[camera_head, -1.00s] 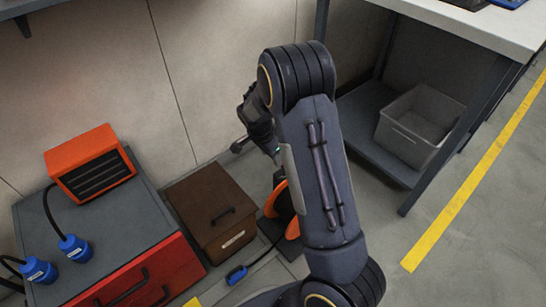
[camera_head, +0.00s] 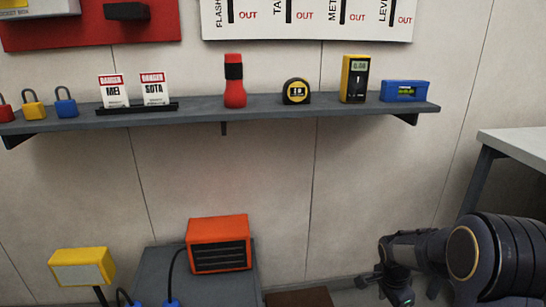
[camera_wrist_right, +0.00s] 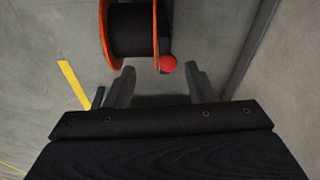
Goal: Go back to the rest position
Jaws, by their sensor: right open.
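My right arm comes in from the right edge of the head view, low in the picture. Its gripper (camera_head: 388,287) is at the lower right, in front of the wall, beside and below the shelf. In the right wrist view the two fingers of my right gripper (camera_wrist_right: 158,88) stand apart with nothing between them. An orange cable reel (camera_wrist_right: 130,30) with a red ball knob (camera_wrist_right: 168,63) lies beyond the fingertips, apart from them. My left gripper is in neither view.
A wall shelf (camera_head: 200,110) holds padlocks, danger tags, a red flashlight (camera_head: 234,82), a tape measure (camera_head: 296,91), a yellow meter (camera_head: 354,78) and a blue level (camera_head: 405,91). Below stand an orange heater (camera_head: 218,243) and a yellow lamp (camera_head: 82,267). A workbench (camera_head: 515,145) is at right.

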